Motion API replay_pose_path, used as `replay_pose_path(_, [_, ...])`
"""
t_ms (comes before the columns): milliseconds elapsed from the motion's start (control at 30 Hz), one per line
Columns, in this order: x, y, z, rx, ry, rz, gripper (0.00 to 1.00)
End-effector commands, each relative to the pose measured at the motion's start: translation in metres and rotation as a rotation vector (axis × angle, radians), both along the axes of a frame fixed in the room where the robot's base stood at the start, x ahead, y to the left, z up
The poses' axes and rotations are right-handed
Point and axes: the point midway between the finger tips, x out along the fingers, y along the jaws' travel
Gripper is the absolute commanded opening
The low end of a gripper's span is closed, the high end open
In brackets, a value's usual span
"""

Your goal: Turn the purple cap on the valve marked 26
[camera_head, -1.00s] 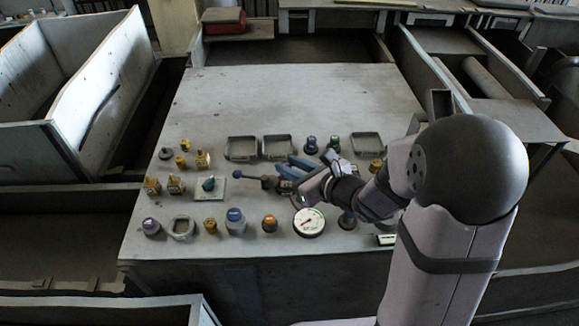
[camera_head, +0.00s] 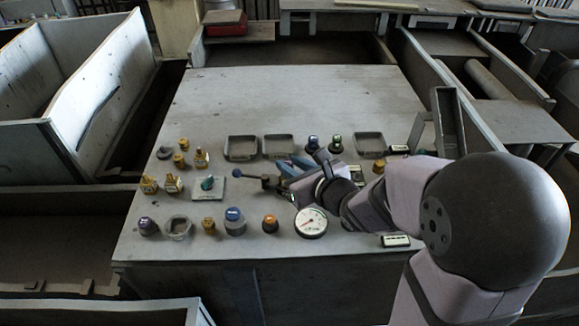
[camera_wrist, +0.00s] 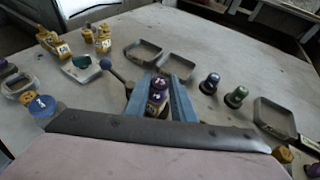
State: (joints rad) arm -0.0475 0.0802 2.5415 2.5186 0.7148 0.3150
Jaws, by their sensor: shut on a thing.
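A valve with a purple cap (camera_wrist: 158,82) and a yellow body stands between the two blue fingers of my gripper (camera_wrist: 164,84) in the wrist view. White marks show on the cap, but they are too small to read surely. The fingers are shut on the cap from both sides. In the head view my gripper (camera_head: 288,168) is low over the middle of the panel, and my own wrist hides the valve there.
A lever with a dark ball (camera_wrist: 105,64) stands close left of the fingers. Blue (camera_wrist: 210,84) and green (camera_wrist: 236,97) capped parts stand to the right. Empty trays (camera_wrist: 143,52) lie beyond. A round gauge (camera_head: 311,222) sits in front. The panel's far half is clear.

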Motion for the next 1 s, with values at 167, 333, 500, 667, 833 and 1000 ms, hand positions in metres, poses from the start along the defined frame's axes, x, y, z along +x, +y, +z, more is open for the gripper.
replay_pose_path(167, [0.0087,-0.0109,0.0053,0.007,-0.009,-0.039,0.32])
replay_pose_path(333, [0.0084,-0.0105,0.0054,0.009,-0.01,-0.038,0.44])
replay_pose_path(500, [0.0079,-0.01,0.0052,0.009,-0.008,-0.036,0.44])
replay_pose_path(667, [0.0075,-0.0096,0.005,0.01,-0.008,-0.034,0.44])
replay_pose_path(833, [0.0072,-0.0093,0.0048,0.01,-0.008,-0.034,0.44])
replay_pose_path(1000, [0.0068,-0.0088,0.0045,0.009,-0.007,-0.032,0.64])
